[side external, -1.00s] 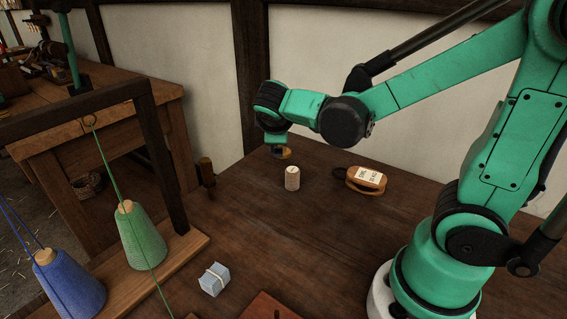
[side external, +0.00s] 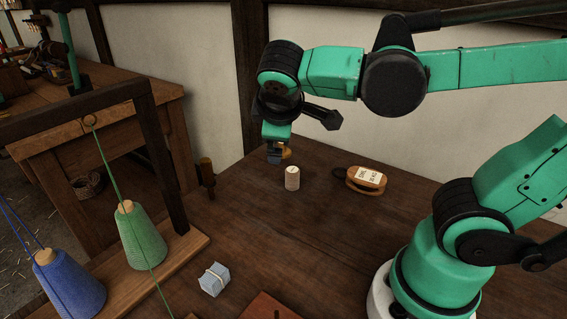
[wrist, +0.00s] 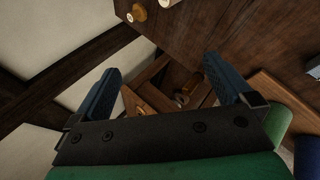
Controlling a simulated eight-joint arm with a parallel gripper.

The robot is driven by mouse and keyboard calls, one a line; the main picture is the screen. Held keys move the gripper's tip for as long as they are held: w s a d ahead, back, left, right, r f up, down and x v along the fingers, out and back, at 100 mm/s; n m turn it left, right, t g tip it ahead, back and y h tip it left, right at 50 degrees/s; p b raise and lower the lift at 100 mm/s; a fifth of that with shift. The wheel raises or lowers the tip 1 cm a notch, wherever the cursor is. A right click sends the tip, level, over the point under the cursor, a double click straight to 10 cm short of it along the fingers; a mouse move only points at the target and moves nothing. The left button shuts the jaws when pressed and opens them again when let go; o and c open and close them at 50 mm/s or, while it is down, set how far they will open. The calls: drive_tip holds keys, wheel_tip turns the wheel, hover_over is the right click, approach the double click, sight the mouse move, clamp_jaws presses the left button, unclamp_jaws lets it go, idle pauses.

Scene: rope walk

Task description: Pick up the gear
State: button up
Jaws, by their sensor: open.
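No part with clear teeth can be made out, so I cannot tell for certain which thing is the gear. A small round brass-coloured piece (side external: 286,152) is on the far part of the table, partly hidden behind my gripper (side external: 274,158) in the side view. A tan round piece, likely the same one, shows at the top of the wrist view (wrist: 137,13), beyond the fingers. My gripper is open and empty. In the wrist view its two blue fingers (wrist: 172,85) stand wide apart, with a wooden frame lower down showing between them.
A pale spool (side external: 292,178) stands just right of my gripper, and a labelled wooden block (side external: 365,181) lies farther right. Green (side external: 142,238) and blue (side external: 70,283) cones stand left. The middle table is clear.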

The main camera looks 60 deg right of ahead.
drive_tip(key=f+m+y, duration=0.1)
drive_tip(key=s+a+f+m+y, duration=0.1)
drive_tip(key=f+m+y, duration=0.1)
drive_tip(key=a+f+m+t+y, duration=0.1)
drive_tip(key=y, duration=0.1)
drive_tip(key=shift+s+f, duration=0.25)
drive_tip(key=shift+f, duration=0.1)
drive_tip(key=shift+a+f+m+t+y, duration=0.1)
drive_tip(key=shift+a+m+t+y, duration=0.15)
drive_tip(key=shift+m+y, duration=0.35)
drive_tip(key=shift+c, duration=0.7)
drive_tip(key=shift+a+m+t, duration=0.15)
drive_tip(key=shift+m+t, duration=0.1)
drive_tip(key=shift+m, duration=0.05)
drive_tip(key=c, duration=0.3)
drive_tip(key=shift+c, duration=0.2)
